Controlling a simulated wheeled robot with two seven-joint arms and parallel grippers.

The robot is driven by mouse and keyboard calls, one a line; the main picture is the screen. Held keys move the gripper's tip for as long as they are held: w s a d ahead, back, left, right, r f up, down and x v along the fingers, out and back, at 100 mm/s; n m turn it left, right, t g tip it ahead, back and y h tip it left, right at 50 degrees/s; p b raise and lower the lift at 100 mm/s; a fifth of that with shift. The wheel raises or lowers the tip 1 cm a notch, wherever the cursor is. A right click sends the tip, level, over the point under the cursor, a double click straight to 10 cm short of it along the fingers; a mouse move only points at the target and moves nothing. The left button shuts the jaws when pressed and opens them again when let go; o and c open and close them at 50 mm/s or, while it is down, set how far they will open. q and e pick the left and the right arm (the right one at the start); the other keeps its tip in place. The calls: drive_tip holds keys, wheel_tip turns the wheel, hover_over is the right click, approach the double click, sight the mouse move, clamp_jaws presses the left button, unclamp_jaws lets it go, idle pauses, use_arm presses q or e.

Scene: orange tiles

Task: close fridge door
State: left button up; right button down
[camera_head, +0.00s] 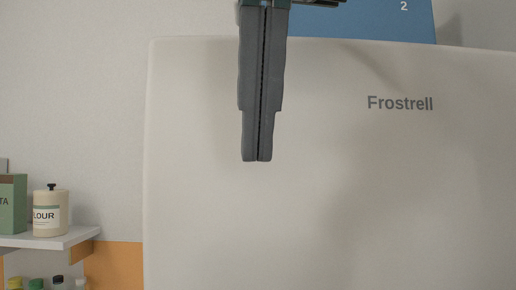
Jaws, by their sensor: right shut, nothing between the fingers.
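The white fridge (330,200) fills most of the head view from the centre to the right edge, with "Frostrell" printed on its face. Its upper left corner shows; its lower part is cut off by the frame. I cannot tell from this view whether the door stands ajar. My right gripper (257,158) points down in front of the upper left part of the fridge face. Its two dark fingers are pressed together with nothing between them. I cannot tell whether it touches the face. My left gripper is not in view.
A blue box (385,22) marked "2" shows above the fridge's top edge. At the left, a white wall shelf (55,237) holds a flour canister (50,212) and a green box (12,203). Several bottles stand below it. Orange tiles (114,266) cover the lower wall.

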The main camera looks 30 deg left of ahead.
drive_tip(key=v, duration=0.7)
drive_tip(key=shift+s, duration=0.2)
drive_tip(key=shift+s, duration=0.1)
idle(0.4)
